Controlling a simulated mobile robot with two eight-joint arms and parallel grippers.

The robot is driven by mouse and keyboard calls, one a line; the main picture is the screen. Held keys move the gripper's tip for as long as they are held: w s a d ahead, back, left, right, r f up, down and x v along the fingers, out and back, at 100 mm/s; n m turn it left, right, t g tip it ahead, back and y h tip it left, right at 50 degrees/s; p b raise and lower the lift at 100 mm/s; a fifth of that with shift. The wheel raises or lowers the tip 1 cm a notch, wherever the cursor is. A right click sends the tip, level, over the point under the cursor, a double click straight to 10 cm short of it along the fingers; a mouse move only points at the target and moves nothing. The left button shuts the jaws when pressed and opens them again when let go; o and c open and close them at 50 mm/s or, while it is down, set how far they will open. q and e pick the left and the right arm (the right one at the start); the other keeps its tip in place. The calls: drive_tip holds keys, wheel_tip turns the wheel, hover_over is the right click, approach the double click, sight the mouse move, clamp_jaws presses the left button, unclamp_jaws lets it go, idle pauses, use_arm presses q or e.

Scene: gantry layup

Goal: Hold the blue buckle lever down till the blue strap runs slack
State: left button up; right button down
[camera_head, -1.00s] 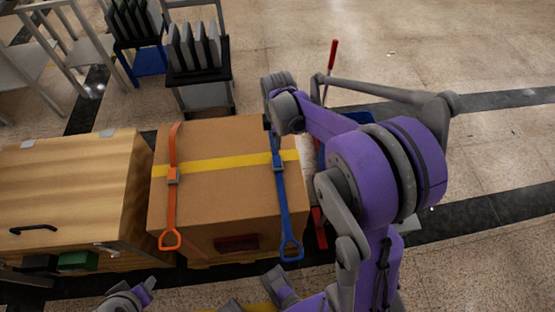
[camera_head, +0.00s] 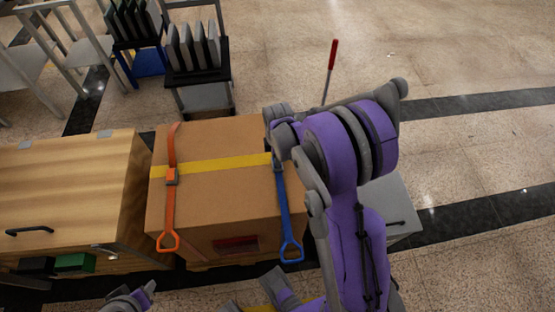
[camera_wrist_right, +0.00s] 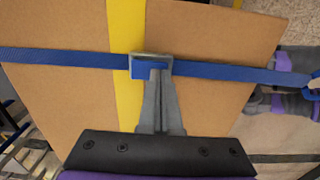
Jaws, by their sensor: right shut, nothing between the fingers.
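A cardboard carton (camera_head: 215,210) carries a blue strap (camera_head: 285,215) down its right side, ending in a loop handle at the front. In the right wrist view the blue strap (camera_wrist_right: 60,57) runs straight across the carton top through a grey-framed buckle with a blue lever (camera_wrist_right: 148,71). My right gripper (camera_wrist_right: 157,82) is shut with nothing between its fingers. Its tips are over the buckle's lower edge, at the lever; I cannot tell if they press it. In the head view my right arm partly covers the buckle (camera_head: 279,163) and hides the fingertips.
An orange strap (camera_head: 170,205) with its own buckle crosses the carton's left side, and a yellow band (camera_head: 215,165) crosses the top. A wooden chest (camera_head: 70,190) stands close on the left. A grey box (camera_head: 395,205) stands right of the carton. A rack (camera_head: 197,60) stands behind.

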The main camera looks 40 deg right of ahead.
drive_tip(key=shift+s+f+t+b, duration=0.1)
drive_tip(key=shift+f+t+b, duration=0.2)
drive_tip(key=shift+f+b, duration=0.15)
drive_tip(key=shift+a+r, duration=0.1)
drive_tip(key=shift+r, duration=0.15)
drive_tip(key=shift+r+p, duration=0.65)
drive_tip(key=shift+r, duration=0.05)
